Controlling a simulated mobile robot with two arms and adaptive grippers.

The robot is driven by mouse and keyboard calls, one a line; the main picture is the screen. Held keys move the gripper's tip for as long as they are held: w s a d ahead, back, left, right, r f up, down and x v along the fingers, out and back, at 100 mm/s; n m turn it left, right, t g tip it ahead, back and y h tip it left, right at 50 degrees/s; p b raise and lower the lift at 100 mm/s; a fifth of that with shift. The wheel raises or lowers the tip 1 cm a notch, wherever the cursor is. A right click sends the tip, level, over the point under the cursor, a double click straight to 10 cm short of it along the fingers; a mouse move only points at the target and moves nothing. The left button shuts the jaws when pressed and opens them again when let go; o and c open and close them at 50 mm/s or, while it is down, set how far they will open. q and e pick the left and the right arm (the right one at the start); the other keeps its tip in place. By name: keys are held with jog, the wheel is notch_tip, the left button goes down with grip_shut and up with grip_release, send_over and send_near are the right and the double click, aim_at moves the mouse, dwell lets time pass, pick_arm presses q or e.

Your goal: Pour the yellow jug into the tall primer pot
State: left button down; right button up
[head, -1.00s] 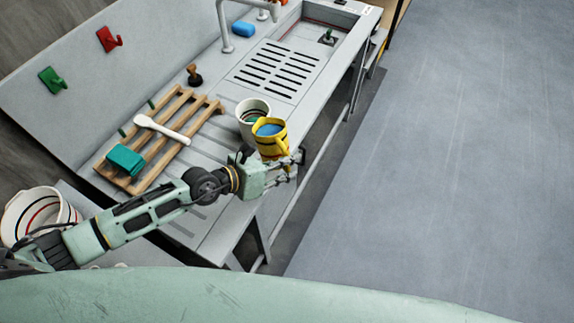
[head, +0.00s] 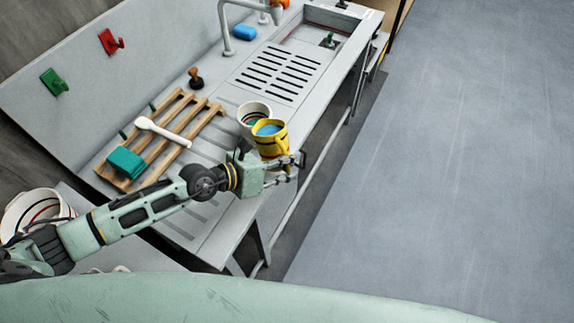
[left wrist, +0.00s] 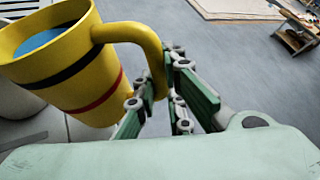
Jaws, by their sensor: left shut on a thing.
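The jug (left wrist: 75,75) looks nearly upright there, slightly tilted. The white pot (head: 252,118) with dark stripes stands on the counter just behind and left of the jug; some green shows inside it. The jug hides part of this pot. My right gripper is not in view.
A wooden rack (head: 160,140) with a white spatula and a teal block (head: 126,162) lies to the left. A wooden stamp (head: 195,77), a blue sponge (head: 245,31), a faucet (head: 224,25) and a sink stand further back. A white striped bucket (head: 35,212) is at lower left.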

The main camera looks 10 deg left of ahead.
aim_at(279, 141)
pick_arm(q)
jog(key=shift+w+a+r, duration=0.1)
jog(key=shift+w+r, duration=0.1)
jog(key=shift+r, duration=0.25)
jog(key=shift+n+g+h, duration=0.5)
jog(key=shift+n+g, duration=0.2)
jog(key=shift+n, duration=0.2)
jog(key=shift+w+a+r+b, duration=0.25)
jog(key=shift+w+r+b, duration=0.1)
jog(key=shift+r+b, duration=0.3)
jog(key=shift+w+a+r+b, duration=0.2)
jog(key=shift+w+r+b, duration=0.1)
jog(key=shift+r+b, duration=0.35)
jog(key=shift+w+a+r+b, duration=0.25)
jog(key=shift+w+r+b, duration=0.1)
jog(key=shift+r+b, duration=0.3)
dwell(1.2)
jog(key=shift+w+a+r+n+g+h+b, duration=0.2)
jog(key=shift+w+r+n+b, duration=0.15)
jog(key=shift+r, duration=0.35)
jog(key=shift+w+a+r+n+g+h+b, duration=0.1)
jog(key=shift+w+a+r+n+g+b, duration=0.1)
jog(key=shift+r+n+b, duration=0.35)
dwell(2.3)
